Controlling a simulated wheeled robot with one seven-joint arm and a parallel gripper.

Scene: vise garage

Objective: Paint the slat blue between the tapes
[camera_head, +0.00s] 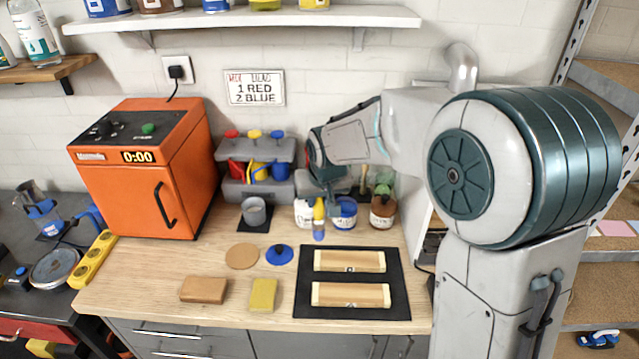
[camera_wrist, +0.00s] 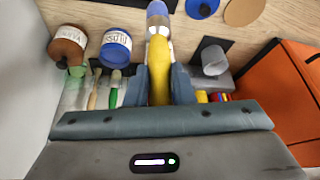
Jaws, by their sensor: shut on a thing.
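My gripper (camera_wrist: 160,82) is shut on a yellow-handled brush (camera_wrist: 159,66), which has a pale band and a bluish end. In the head view the brush (camera_head: 319,210) hangs bluish end down, in front of the jars and apart from the slats. An open jar of blue paint (camera_head: 344,207) stands just right of it; this jar also shows in the wrist view (camera_wrist: 115,50). Two bare wooden slats, a far one (camera_head: 349,261) and a near one (camera_head: 350,295), lie on a black mat (camera_head: 303,310). Both have pale bands near their ends; no blue shows on them.
A white jar (camera_head: 303,214) and brown jar (camera_head: 383,212) flank the blue one. A grey cup (camera_head: 254,211), cork disc (camera_head: 242,256), blue lid (camera_head: 279,254), brown block (camera_head: 203,289) and yellow sponge (camera_head: 263,294) lie left. An orange oven (camera_head: 150,170) stands farther left.

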